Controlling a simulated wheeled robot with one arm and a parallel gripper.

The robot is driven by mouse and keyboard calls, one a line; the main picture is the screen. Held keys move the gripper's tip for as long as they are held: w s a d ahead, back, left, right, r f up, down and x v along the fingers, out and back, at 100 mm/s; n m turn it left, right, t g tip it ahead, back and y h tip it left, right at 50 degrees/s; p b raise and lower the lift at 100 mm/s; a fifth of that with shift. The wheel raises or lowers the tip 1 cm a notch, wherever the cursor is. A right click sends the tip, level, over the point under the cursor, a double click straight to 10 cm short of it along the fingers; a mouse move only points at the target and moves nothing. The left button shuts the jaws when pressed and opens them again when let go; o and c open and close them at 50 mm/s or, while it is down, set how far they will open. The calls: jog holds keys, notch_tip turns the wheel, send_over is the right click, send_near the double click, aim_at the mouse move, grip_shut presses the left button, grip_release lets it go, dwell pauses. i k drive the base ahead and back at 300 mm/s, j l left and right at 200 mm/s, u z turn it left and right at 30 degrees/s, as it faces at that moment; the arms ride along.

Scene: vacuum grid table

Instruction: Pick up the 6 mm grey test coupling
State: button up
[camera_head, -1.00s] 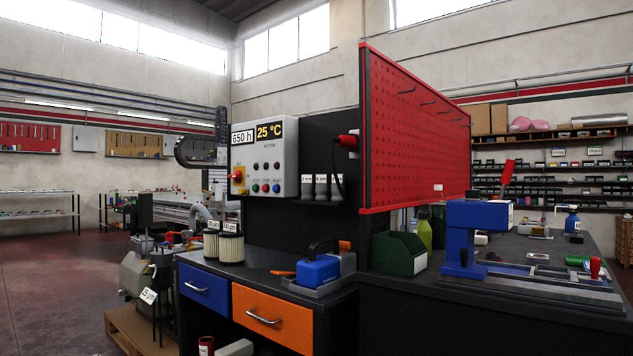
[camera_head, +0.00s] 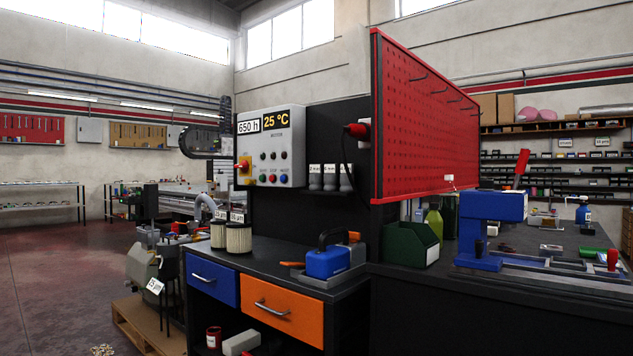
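I cannot make out the 6 mm grey test coupling in this view. Small parts lie on the right-hand bench (camera_head: 420,283), too small to tell apart. A row of small grey-white labelled items (camera_head: 331,177) stands on a ledge beside the control box, with labels too small to read. My gripper is not in view.
A black workbench (camera_head: 262,256) carries labelled filters (camera_head: 238,238) and a blue tool (camera_head: 327,262). Below are a blue drawer (camera_head: 213,284) and an orange drawer (camera_head: 279,314). A blue press (camera_head: 492,207) and a green bin (camera_head: 410,246) stand right.

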aim_at(330, 175)
jog(key=i+j+z, duration=0.1)
jog(key=j, duration=0.25)
jog(key=i+j+z, duration=0.1)
jog(key=i+j, duration=0.2)
jog(key=i+j+z, duration=0.1)
jog(key=j, duration=0.3)
jog(key=i+j+z, duration=0.1)
jog(key=i+j, duration=0.3)
jog(key=j, duration=0.35)
jog(key=i+j+z, duration=0.15)
jog(key=j, duration=0.2)
